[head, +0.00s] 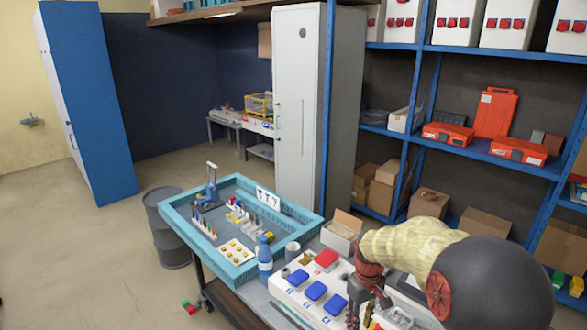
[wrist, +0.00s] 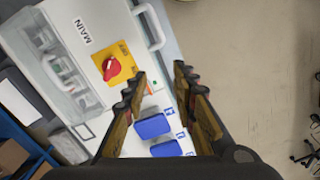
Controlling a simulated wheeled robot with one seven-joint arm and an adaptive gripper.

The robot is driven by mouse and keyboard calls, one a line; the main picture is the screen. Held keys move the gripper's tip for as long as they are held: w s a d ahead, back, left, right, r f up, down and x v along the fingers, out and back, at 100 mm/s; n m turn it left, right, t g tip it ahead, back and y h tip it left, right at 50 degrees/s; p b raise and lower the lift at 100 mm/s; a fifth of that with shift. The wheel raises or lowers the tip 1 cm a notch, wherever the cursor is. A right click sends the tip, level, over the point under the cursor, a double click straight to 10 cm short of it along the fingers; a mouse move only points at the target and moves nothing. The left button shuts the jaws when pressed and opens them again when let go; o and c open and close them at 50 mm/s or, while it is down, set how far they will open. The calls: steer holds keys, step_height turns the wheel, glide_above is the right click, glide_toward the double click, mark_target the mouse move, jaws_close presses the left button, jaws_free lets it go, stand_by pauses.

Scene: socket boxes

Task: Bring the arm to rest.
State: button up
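My gripper (wrist: 160,76) is open in the wrist view, with nothing seen between its fingers. It hangs above the edge of a white socket box (wrist: 72,14) marked MAIN. The box has a red rotary switch (wrist: 110,69) on a yellow plate, a clear cover (wrist: 62,60) and blue socket lids (wrist: 153,126). In the head view my gripper (head: 361,312) points down at the right end of a white socket box (head: 298,303) with blue lids (head: 316,290) and a red lid (head: 326,259). My arm hides part of the bench there.
A blue bottle (head: 265,258), a cup (head: 292,251) and an open carton (head: 341,232) stand near the box. A turquoise tray (head: 176,219) with small parts lies left. A grey barrel (head: 166,230) stands beyond it. Blue shelving (head: 480,55) stands behind.

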steer(key=s+r+m+t+b, duration=0.2)
steer(key=s+r, duration=0.4)
steer(key=s, duration=0.7)
steer(key=s+r+m+t+b, duration=0.3)
steer(key=s+r+b, duration=0.3)
steer(key=s, duration=0.8)
steer(key=shift+t+b, duration=0.4)
steer(key=shift+t, duration=0.3)
steer(key=shift+r, duration=0.15)
